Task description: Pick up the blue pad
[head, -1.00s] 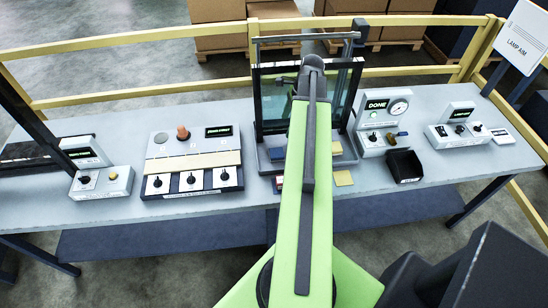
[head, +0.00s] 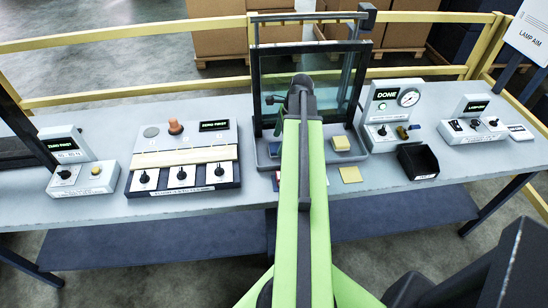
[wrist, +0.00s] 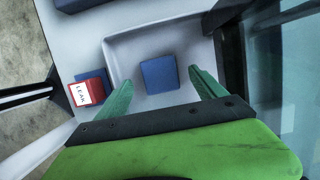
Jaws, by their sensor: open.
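A blue pad (wrist: 160,75) lies in a pale tray (wrist: 124,48) in the wrist view. In the head view it is a small dark blue patch (head: 274,149) left of my arm. My gripper (wrist: 160,80) is open, with one green finger on each side of the pad in the picture. I cannot tell how high the fingers are above it or whether they touch it. In the head view my arm hides part of the tray.
A red block labelled LEAK (wrist: 88,91) lies beside the tray, with blue behind it. A glass-paned frame (head: 345,85) stands behind. Yellow pads lie in the tray (head: 340,143) and before it (head: 350,174). A control panel (head: 183,160) is left; a black bin (head: 418,162) is right.

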